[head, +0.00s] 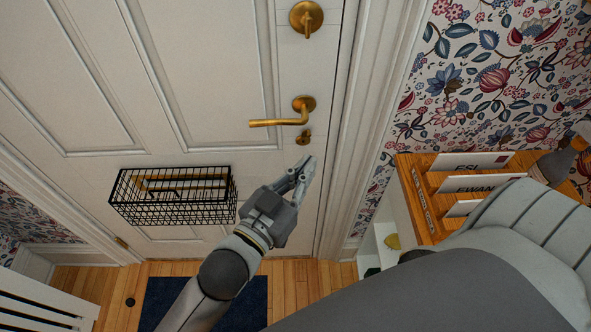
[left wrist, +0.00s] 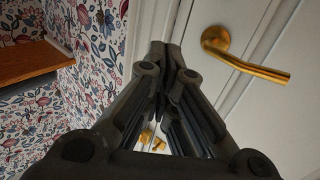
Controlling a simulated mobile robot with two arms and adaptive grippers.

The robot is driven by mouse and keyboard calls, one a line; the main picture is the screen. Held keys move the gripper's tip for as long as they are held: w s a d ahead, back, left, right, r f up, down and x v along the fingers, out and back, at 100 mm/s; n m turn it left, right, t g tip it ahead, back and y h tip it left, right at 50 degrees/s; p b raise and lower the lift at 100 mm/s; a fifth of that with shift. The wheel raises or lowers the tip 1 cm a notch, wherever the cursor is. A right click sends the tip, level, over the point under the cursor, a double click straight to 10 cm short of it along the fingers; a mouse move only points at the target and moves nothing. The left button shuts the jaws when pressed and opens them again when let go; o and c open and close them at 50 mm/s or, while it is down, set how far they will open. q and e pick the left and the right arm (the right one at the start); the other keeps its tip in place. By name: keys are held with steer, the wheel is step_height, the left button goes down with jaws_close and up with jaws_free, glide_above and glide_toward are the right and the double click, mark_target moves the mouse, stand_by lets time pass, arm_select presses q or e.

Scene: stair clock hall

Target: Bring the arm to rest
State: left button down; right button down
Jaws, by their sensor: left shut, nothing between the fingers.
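My left gripper (head: 304,174) is in front of the white panelled door (head: 215,70), near its right edge and just below the brass keyhole fitting (head: 304,137). Its fingers are shut with nothing between them. In the left wrist view the closed fingertips (left wrist: 167,52) point toward the door edge and frame. The brass lever handle (head: 285,115) is above the gripper; it also shows in the left wrist view (left wrist: 242,62) at the upper right, apart from the fingers. My right gripper is not in view; a large grey arm part of mine covers the lower right.
A black wire basket (head: 170,205) hangs on the door, left of my gripper. A wooden letter rack (head: 425,205) with name cards stands at the right. A brass thumb-turn (head: 306,18) is higher on the door. A dark blue mat (head: 240,300) lies on the floor.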

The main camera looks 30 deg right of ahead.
arm_select(q)
steer(key=shift+v, duration=1)
steer(key=w+a+f+n+t+y, duration=0.1)
steer(key=w+a+f+n+y, duration=0.3)
steer(key=f, duration=0.6)
steer(key=w+a+f+y, duration=0.25)
steer(key=a+f, duration=0.35)
steer(key=f, duration=0.4)
steer(key=w+a+f+n+t+y, duration=0.15)
steer(key=w+a+f, duration=0.3)
steer(key=f, duration=0.45)
steer(key=s+a+f+n+g+y, duration=0.1)
steer(key=s+a+f+y, duration=0.1)
steer(key=s+a+f, duration=0.35)
steer(key=s+a+f+n+g+y, duration=0.1)
steer(key=s+a+f+g+y, duration=0.1)
steer(key=a+f, duration=0.6)
steer(key=s+a+f+n+g+y, duration=0.1)
steer(key=s+a+f, duration=0.4)
steer(key=s, duration=0.5)
steer(key=s+a+f+n+g+y, duration=0.1)
steer(key=s+a+f, duration=0.4)
steer(key=s, duration=0.6)
steer(key=s+a+f+n+g+y, duration=0.1)
steer(key=s+a+f+g, duration=0.3)
steer(key=s+f, duration=0.4)
steer(key=s+a+y, duration=0.1)
steer(key=s, duration=0.1)
steer(key=shift+s+a+f, duration=0.2)
steer(key=shift+s, duration=0.1)
